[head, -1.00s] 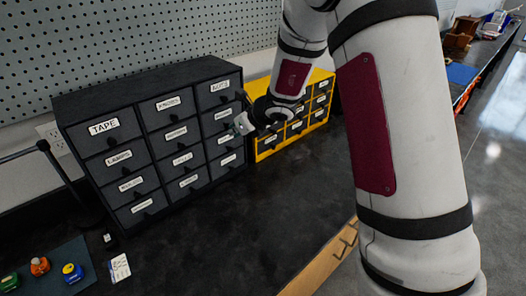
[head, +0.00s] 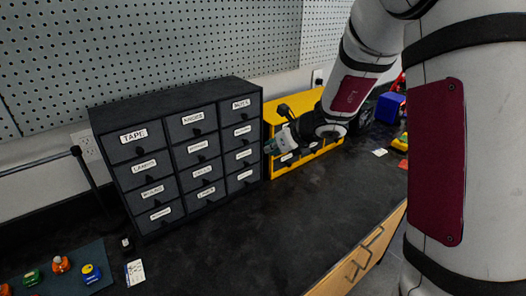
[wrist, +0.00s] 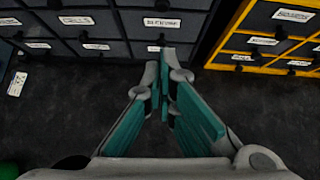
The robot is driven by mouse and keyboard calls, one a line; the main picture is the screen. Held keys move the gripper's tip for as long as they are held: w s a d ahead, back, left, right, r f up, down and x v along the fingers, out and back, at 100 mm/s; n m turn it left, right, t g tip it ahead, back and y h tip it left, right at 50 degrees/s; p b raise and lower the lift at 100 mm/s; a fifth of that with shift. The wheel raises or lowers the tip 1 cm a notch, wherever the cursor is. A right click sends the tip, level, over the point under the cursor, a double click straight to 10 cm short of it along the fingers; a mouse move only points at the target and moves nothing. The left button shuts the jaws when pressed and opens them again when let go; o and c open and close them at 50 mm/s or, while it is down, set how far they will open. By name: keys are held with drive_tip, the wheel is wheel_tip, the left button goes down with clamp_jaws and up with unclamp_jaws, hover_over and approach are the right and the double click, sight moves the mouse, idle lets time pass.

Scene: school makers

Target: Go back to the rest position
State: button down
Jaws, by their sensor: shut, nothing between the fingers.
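My gripper (head: 270,147) hangs over the dark bench in the head view, in front of the right edge of the black drawer cabinet and the left part of the yellow one. In the wrist view my gripper (wrist: 164,88) shows two teal-padded fingers whose tips meet, with nothing between them. It is apart from the drawers. My white and maroon arm fills the right side of the head view and hides part of the yellow cabinet.
The black drawer cabinet (head: 178,156) has labelled drawers, all closed. The yellow drawer cabinet (head: 283,104) stands to its right. Small coloured items lie on a mat (head: 40,268) at the left. The bench (head: 240,235) is clear in front of the cabinets.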

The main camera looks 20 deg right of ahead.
drive_tip(key=s+a+r+n+g+y, duration=0.1)
drive_tip(key=s+a+r+n+g, duration=0.1)
drive_tip(key=s+a+r+n, duration=0.55)
drive_tip(key=s+r+n+g+y, duration=0.1)
drive_tip(key=s+r+n, duration=0.4)
drive_tip(key=s+n, duration=0.6)
drive_tip(key=s+d+n+h, duration=0.3)
drive_tip(key=s+n, duration=0.3)
drive_tip(key=s, duration=0.2)
drive_tip(key=s+d+n+h, duration=0.3)
drive_tip(key=s+n, duration=0.3)
drive_tip(key=s, duration=0.3)
drive_tip(key=shift+s+d+r+g, duration=0.2)
drive_tip(key=shift+d+r+g, duration=0.05)
drive_tip(key=shift+r+g, duration=0.15)
